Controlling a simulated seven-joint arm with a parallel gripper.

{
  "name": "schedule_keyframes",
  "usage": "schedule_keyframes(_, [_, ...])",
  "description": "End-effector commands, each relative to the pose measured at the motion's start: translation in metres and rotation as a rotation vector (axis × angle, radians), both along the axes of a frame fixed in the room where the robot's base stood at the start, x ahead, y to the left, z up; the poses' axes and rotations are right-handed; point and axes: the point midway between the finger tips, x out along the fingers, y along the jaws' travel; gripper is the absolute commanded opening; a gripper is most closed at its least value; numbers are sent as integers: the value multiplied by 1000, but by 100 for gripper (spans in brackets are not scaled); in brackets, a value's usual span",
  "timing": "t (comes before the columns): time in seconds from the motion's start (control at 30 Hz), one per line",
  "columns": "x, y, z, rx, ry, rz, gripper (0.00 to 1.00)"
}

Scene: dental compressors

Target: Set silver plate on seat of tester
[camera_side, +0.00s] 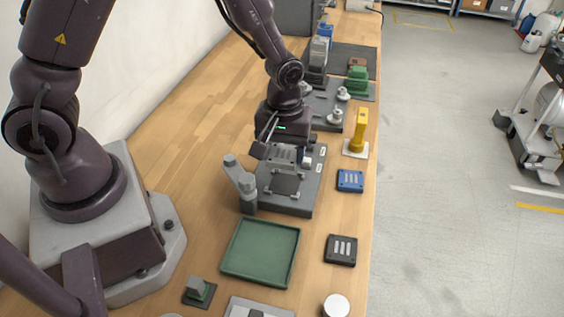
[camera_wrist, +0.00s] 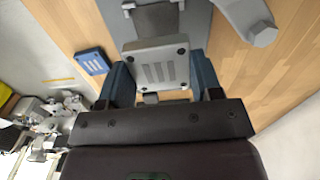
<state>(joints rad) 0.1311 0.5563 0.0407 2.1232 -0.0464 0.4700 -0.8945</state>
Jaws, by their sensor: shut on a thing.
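The silver plate (camera_side: 284,154) is a light grey square with slots and corner holes. In the wrist view the plate (camera_wrist: 156,64) sits between the two blue-grey fingers of my gripper (camera_wrist: 162,78), which is shut on it. My gripper (camera_side: 282,157) holds the plate over the rear part of the tester (camera_side: 297,205), a grey base with an upright arm at its left. The seat (camera_side: 285,185) looks like a dark square on the base, just in front of the plate. In the wrist view the seat (camera_wrist: 158,19) is partly hidden by the plate.
A blue plate (camera_side: 350,181) and a black plate (camera_side: 341,250) lie right of the tester. A green tray (camera_side: 232,262) lies in front. The tester's swing arm (camera_side: 240,180) stands close by the seat. A yellow-handled tool (camera_side: 360,131) stands behind right.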

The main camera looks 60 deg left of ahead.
Motion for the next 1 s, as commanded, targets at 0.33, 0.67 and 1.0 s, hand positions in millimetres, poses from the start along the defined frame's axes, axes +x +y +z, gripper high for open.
schedule_keyframes(0.33, [2,-2,-18,-2,-4,-54,32])
schedule_keyframes(0.67, [2,-3,-50,-1,-6,-53,32])
schedule_keyframes(1.0, [3,-3,-49,-2,-8,-54,32])
